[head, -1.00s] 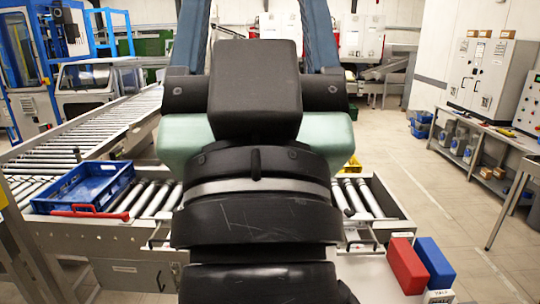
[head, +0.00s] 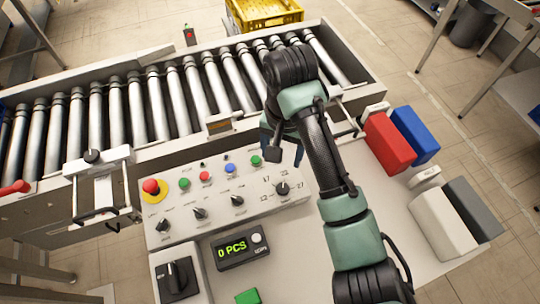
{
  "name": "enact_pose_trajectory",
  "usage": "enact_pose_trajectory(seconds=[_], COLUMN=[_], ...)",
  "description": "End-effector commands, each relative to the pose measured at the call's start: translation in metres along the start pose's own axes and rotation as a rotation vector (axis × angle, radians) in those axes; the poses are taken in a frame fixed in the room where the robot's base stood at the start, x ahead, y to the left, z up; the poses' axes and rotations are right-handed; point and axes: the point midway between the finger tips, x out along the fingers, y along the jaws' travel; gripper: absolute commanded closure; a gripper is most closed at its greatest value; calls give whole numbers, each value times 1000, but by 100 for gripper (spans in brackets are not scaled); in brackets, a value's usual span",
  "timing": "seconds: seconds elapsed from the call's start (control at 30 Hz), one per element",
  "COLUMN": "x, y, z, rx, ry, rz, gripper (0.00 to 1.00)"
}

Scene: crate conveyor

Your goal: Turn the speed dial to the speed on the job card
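The speed dial (head: 282,189) is a black knob at the right end of the grey control panel (head: 180,226), with printed numbers around it. The numbers are small; 12, 17 and 27 seem legible, and the knob's pointer direction is unclear. My gripper (head: 272,153) is just above and behind the dial, apart from it as far as I can tell. It is partly hidden by my arm, so the finger opening does not show. I cannot make out a job card.
The panel also holds a red emergency button (head: 151,187), coloured buttons and other knobs. In front are a counter reading "0 PCS" (head: 241,250) and a black rotary switch (head: 176,278). A roller conveyor (head: 155,105) runs behind. Red (head: 388,142) and blue (head: 415,134) blocks stand right.

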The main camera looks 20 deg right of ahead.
Motion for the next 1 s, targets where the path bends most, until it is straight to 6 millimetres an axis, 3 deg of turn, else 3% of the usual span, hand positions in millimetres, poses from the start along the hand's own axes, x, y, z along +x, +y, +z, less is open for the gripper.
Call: enact_pose_trajectory(seconds=[0.1,0.8,1.0], x=[8,108,125], y=[10,11,12], z=[4,7,8], rx=[22,18,18], ry=[-34,-31,-32], rz=[26,23,24], gripper=[28,28,28])
